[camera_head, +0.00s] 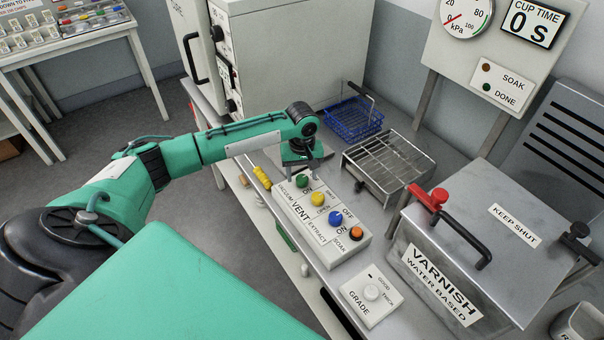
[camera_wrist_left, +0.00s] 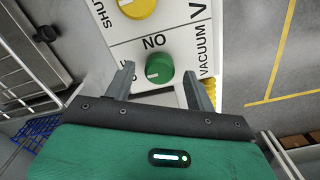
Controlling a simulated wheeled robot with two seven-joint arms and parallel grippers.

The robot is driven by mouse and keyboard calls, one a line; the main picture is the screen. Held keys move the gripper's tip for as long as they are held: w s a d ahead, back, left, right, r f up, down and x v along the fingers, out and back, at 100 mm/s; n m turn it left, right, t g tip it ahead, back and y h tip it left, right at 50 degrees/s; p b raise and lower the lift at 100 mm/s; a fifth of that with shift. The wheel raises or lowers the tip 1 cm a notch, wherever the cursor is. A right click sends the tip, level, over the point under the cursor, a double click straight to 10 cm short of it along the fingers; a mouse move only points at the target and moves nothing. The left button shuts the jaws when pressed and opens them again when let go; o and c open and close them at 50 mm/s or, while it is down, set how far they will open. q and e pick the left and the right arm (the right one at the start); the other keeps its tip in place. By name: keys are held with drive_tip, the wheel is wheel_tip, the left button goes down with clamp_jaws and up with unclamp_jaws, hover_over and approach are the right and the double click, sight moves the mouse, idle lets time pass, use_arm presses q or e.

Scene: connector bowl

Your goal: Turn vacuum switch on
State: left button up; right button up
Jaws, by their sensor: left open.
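The control box (camera_head: 322,222) is white and carries a row of knobs. Its green vacuum knob (camera_head: 302,180) is at the far end, just below my left gripper (camera_head: 303,162) in the head view. In the left wrist view, the green knob (camera_wrist_left: 159,69) sits between the two open fingers of my left gripper (camera_wrist_left: 160,73), with a gap on each side. The label beside it reads ON upside down, and the OFF label is partly hidden by a finger. A small pale mark shows on the knob. My right gripper is not in view.
Yellow (camera_head: 318,199), blue (camera_head: 335,218) and orange (camera_head: 355,234) knobs follow along the box. A wire rack (camera_head: 388,163), a blue basket (camera_head: 353,119) and a lidded varnish tank (camera_head: 480,245) stand to the right. A grade dial box (camera_head: 371,296) is nearer.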

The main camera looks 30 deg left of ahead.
use_arm(q)
drive_tip(key=shift+f, duration=0.75)
drive_tip(key=c, duration=1)
drive_tip(key=shift+o, duration=0.2)
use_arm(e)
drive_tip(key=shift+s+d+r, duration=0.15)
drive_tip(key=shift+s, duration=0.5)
